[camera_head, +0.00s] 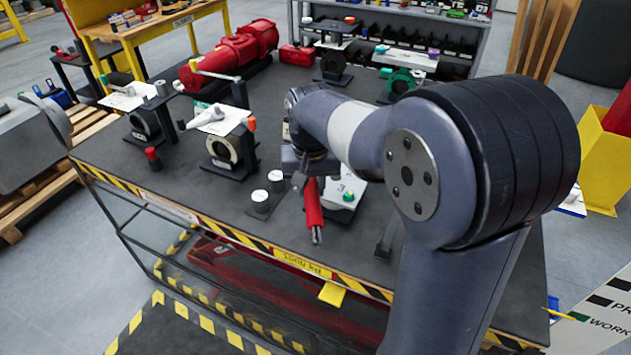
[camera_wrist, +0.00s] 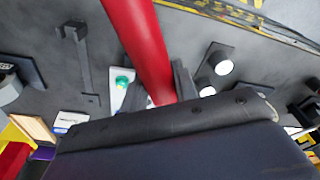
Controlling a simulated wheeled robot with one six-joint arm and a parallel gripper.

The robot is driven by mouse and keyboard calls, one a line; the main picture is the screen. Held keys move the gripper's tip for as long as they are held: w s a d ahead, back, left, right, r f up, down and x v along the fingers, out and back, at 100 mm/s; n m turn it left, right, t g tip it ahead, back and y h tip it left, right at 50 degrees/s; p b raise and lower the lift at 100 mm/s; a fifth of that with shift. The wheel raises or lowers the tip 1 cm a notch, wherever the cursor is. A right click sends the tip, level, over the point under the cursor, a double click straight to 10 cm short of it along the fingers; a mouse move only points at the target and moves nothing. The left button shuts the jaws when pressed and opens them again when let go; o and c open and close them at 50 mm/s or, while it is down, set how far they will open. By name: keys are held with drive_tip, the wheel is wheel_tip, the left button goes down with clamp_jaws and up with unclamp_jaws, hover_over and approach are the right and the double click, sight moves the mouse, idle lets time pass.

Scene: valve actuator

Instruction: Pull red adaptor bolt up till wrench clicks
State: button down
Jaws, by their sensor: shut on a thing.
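My gripper (camera_head: 308,178) is shut on a red-handled tool, which looks like the wrench (camera_head: 313,203). The wrench hangs steeply, with its grey metal end low near the table's front edge. In the wrist view the red handle (camera_wrist: 146,45) runs up out of the picture between my gripper's dark fingers (camera_wrist: 157,88). A small red-topped piece (camera_head: 152,154) stands on the table at the left, well apart from the wrench. I cannot tell which red piece is the adaptor bolt.
Two white-topped round pieces (camera_head: 259,196) stand left of the wrench. A white plate with a green knob (camera_head: 349,196) lies to its right. Valve stands (camera_head: 222,150) and a large red actuator (camera_head: 230,55) are farther back. The table (camera_head: 120,163) has bare room at front left.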

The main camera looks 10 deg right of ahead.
idle(0.4)
drive_tip(key=shift+f+b, duration=1.65)
drive_tip(key=shift+f, duration=0.85)
drive_tip(key=shift+f+b, duration=0.5)
drive_tip(key=shift+f, duration=0.55)
idle(0.4)
drive_tip(key=shift+a, duration=0.15)
drive_tip(key=shift+w+a+m+p, duration=0.2)
drive_tip(key=shift+a+m+p, duration=0.1)
drive_tip(key=shift+a+m, duration=0.75)
drive_tip(key=shift+a, duration=0.1)
drive_tip(key=shift+w+a+m+h+p, duration=0.15)
drive_tip(key=shift+w+a+m+p, duration=0.05)
drive_tip(key=shift+a+m, duration=0.35)
drive_tip(key=shift+w+a+m+h+p, duration=0.15)
drive_tip(key=shift+w+a+m, duration=0.05)
drive_tip(key=shift+a+m, duration=0.25)
drive_tip(key=shift+a+r, duration=0.1)
